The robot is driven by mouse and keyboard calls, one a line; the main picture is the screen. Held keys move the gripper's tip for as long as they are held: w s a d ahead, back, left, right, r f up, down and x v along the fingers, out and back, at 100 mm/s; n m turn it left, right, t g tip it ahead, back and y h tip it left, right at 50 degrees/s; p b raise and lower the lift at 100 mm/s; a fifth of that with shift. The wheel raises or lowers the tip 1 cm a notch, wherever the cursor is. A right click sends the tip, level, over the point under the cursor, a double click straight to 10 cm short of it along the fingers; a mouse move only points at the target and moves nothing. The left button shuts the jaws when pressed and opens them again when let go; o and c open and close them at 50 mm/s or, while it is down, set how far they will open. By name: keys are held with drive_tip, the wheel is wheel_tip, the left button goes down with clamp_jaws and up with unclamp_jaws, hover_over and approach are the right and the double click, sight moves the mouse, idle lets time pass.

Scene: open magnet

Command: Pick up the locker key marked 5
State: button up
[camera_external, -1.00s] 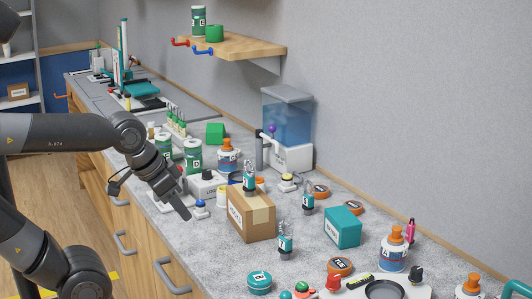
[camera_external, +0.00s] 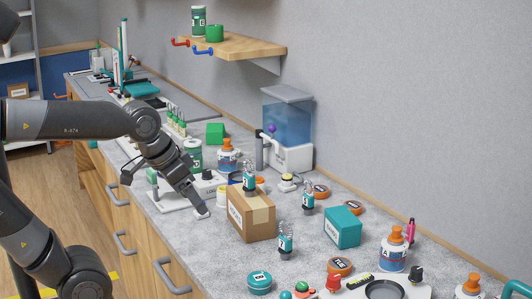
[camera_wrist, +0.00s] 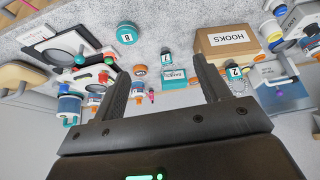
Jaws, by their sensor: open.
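Three teal-tagged keys stand on the counter in the external view: a front one (camera_external: 286,241), one to the right of the cardboard box (camera_external: 307,196), and one at the box's back edge (camera_external: 249,177). Their numbers are too small to read surely there. In the wrist view one tag reads 7 (camera_wrist: 166,57) and another reads 2 (camera_wrist: 235,72); I cannot make out a 5. My gripper (camera_external: 201,211) is low over the counter, left of the box and apart from all keys. Its fingers (camera_wrist: 161,68) are open and empty in the wrist view.
The cardboard HOOKS box (camera_external: 250,217) stands between my gripper and the keys. Counter in front of the cardboard box is clear.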

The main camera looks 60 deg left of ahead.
drive_tip(key=w+a+r, duration=0.2)
drive_tip(key=w, duration=0.7)
drive_tip(key=g, duration=0.1)
hover_over(310, 195)
drive_tip(key=s+a, duration=0.1)
drive_tip(key=s, duration=0.2)
wheel_tip(310, 195, down, 10)
drive_tip(key=f, duration=0.1)
drive_tip(key=x, duration=0.9)
drive_tip(key=shift+w+a+f, duration=0.2)
drive_tip(key=shift+w+f, duration=0.05)
drive_tip(key=c, duration=1)
drive_tip(key=shift+o, duration=0.2)
drive_tip(key=shift+r, duration=0.15)
